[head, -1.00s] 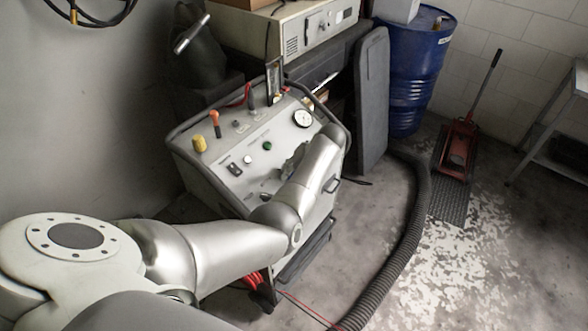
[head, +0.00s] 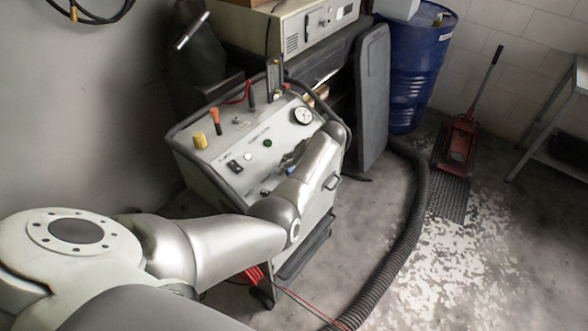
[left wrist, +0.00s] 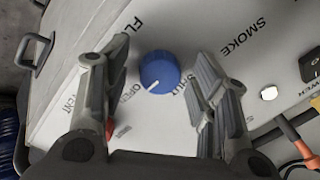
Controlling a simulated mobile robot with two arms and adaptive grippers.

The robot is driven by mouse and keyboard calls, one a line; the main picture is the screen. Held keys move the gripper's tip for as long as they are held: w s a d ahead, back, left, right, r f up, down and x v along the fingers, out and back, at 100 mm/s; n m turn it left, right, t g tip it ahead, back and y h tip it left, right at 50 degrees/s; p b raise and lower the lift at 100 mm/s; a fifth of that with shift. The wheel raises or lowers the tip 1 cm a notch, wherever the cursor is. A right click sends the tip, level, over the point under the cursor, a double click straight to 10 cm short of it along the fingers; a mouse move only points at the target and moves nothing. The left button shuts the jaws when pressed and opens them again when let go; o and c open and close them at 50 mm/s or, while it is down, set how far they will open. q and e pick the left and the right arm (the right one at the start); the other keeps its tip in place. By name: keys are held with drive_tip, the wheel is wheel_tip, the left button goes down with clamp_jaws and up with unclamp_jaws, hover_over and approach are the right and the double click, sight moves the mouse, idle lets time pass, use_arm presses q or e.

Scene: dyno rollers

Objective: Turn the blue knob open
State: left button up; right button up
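The blue knob (left wrist: 160,71) sits on the light panel of the grey machine (head: 235,150). In the left wrist view it lies between the two fingers of my left gripper (left wrist: 163,58), which is open with a gap visible on both sides. A white pointer line on the knob points down and left, toward the printed word OPEN; SHUT is printed on its right. In the head view my left gripper (head: 290,160) is at the panel's right part, mostly hidden by my own wrist. My right gripper is not in view.
The panel also carries a yellow knob (head: 200,141), an orange-handled lever (head: 215,119), a gauge (head: 302,116) and a green button (head: 268,143). A thick black hose (head: 408,230) runs over the floor. A blue drum (head: 415,65) and red jack (head: 458,140) stand farther right.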

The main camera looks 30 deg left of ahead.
use_arm(q)
drive_tip(key=v, duration=1.2)
drive_tip(key=shift+s, duration=0.1)
idle(0.4)
